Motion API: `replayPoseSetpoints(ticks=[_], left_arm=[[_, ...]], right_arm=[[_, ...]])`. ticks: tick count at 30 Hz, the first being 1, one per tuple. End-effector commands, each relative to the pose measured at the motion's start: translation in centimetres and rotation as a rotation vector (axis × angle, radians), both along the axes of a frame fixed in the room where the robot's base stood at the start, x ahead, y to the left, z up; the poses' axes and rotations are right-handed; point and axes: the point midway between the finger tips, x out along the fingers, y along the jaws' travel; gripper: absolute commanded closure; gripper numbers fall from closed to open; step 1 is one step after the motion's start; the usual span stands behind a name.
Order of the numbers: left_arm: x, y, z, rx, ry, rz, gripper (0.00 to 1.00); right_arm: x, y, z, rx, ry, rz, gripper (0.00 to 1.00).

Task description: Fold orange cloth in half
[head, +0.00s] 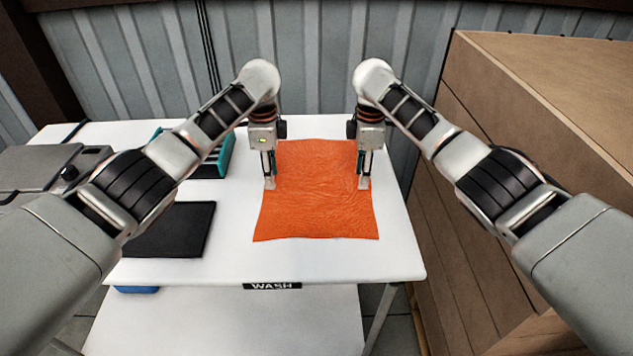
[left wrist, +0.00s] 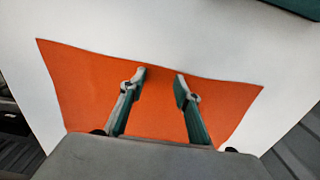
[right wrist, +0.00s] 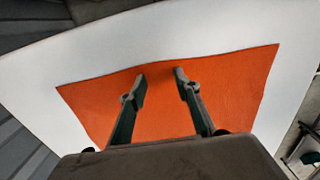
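The orange cloth (head: 315,210) lies spread out on the white table, roughly square with slightly wavy edges. It also shows in the left wrist view (left wrist: 85,90) and the right wrist view (right wrist: 240,85). My left gripper (head: 270,184) points down at the cloth's left edge, about midway along it. My right gripper (head: 363,184) points down at the right edge, level with the left one. In the wrist views the fingers of the left gripper (left wrist: 160,82) and the right gripper (right wrist: 161,80) are apart, with only flat cloth showing between them. Whether the fingertips touch the cloth is unclear.
The white table (head: 240,262) has free room in front of the cloth. A black flat pad (head: 172,230) and a teal rack (head: 217,158) stand to the left, with a grey appliance (head: 40,170) beyond. A large brown carton (head: 500,130) rises close at the right.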

Motion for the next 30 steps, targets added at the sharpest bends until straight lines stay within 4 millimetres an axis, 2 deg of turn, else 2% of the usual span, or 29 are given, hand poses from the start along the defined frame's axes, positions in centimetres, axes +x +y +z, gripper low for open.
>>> replayPoseSetpoints(ticks=[3, 10, 30], left_arm=[[-0.03, -0.01, -0.32, 0.0, 0.001, 0.0, 0.71], [-0.08, 0.01, -0.59, 0.0, 0.003, 0.0, 1.0], [-0.13, 0.07, -0.76, 0.001, 0.004, 0.001, 1.0]], right_arm=[[-0.03, 0.02, -0.32, 0.0, 0.001, 0.0, 0.71], [-0.07, 0.0, -0.56, 0.0, 0.002, 0.0, 1.0], [-0.07, -0.03, -0.64, 0.0, 0.002, 0.0, 1.0]])
